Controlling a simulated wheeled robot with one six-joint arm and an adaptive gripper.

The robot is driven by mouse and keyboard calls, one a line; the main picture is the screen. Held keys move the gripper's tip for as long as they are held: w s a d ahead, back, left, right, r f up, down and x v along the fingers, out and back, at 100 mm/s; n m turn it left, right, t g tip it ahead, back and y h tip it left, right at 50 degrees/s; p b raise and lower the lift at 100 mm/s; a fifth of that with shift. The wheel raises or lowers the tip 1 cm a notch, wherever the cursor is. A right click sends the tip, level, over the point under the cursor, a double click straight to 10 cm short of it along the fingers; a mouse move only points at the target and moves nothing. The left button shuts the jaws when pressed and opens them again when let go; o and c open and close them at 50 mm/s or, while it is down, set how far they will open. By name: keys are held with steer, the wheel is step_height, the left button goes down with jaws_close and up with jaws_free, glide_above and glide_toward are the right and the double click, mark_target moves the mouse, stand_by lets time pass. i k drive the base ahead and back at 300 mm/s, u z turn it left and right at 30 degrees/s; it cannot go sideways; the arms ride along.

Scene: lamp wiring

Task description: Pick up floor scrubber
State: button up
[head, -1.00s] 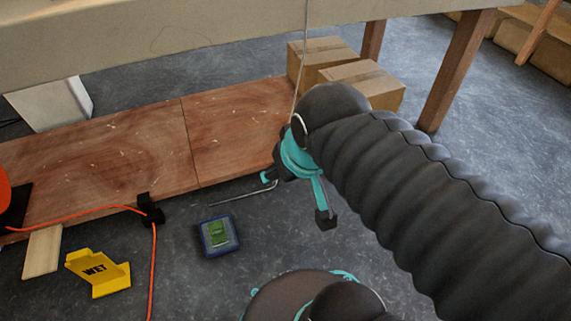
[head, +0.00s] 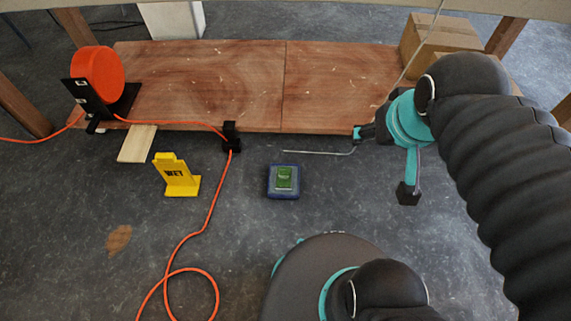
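Nothing in the head view shows clearly as a floor scrubber. A small blue block with a green top (head: 284,181) lies on the floor in the middle; I cannot tell what it is. My gripper (head: 383,162) hangs to its right, apart from it, with its two teal, black-tipped fingers spread. A thin grey bent rod (head: 312,152) runs left from near the left fingertip. A thin grey line (head: 424,45) rises behind the gripper; I cannot tell whether they are one piece or touch the gripper.
A wooden platform (head: 225,85) spans the back, with an orange reel (head: 98,74) on its left. An orange cord (head: 209,214) passes a black clip (head: 231,136) and loops on the floor. A yellow WET sign (head: 176,177) stands left.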

mark_target(284, 177)
steer(key=k, duration=1.3)
steer(key=u, duration=0.9)
steer(key=i, duration=1.4)
steer(key=z, duration=0.45)
